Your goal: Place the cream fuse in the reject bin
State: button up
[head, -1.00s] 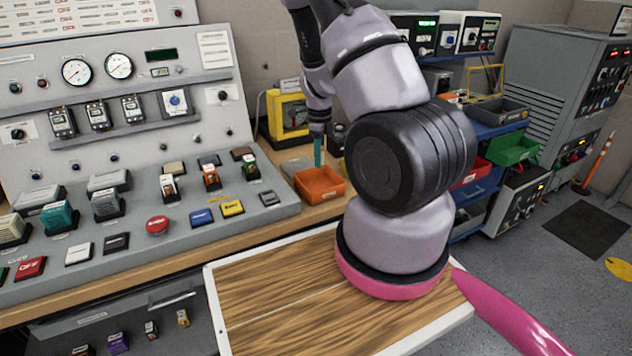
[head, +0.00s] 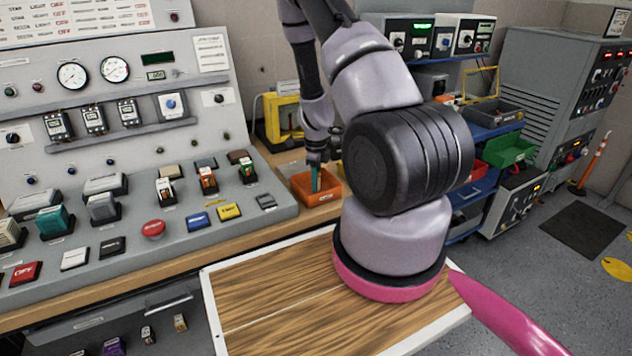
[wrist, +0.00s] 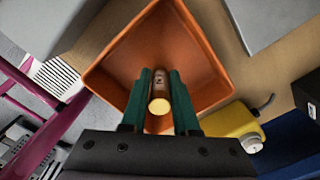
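The orange reject bin (head: 326,197) stands on the bench at the right end of the control panel. My gripper (head: 315,186) points down with its teal fingers inside the bin's opening. In the wrist view my gripper (wrist: 160,90) is shut on the cream fuse (wrist: 159,106), which lies between the two fingers. The fuse's pale round end faces the camera, and the orange bin (wrist: 115,62) surrounds fuse and fingertips. The fuse cannot be made out in the head view. Whether it touches the bin's floor I cannot tell.
The sloped control panel (head: 120,215) with switches and fuses is left of the bin. A yellow device (head: 282,120) stands behind it. A green bin (head: 508,150) is on the shelf at right.

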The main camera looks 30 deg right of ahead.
jog(key=shift+o, duration=1.1)
notch_tip(320, 180, up, 13)
jog(key=shift+a+f, duration=0.1)
jog(key=shift+f, duration=0.1)
jog(key=s+a+r+n+t+y, duration=0.25)
jog(key=a+r+n, duration=0.25)
jog(key=r, duration=0.6)
jog(key=s+a+r+n+t+y, duration=0.1)
jog(key=s+a+r+n, duration=0.4)
jog(key=r, duration=0.7)
jog(key=s+a+r+n+t+h, duration=0.1)
jog(key=s+a+r+n+t, duration=0.2)
jog(key=s+r+n, duration=0.9)
jog(key=shift+s+r+n+t, duration=0.2)
jog(key=shift+s+n+t, duration=0.15)
jog(key=shift+s, duration=0.25)
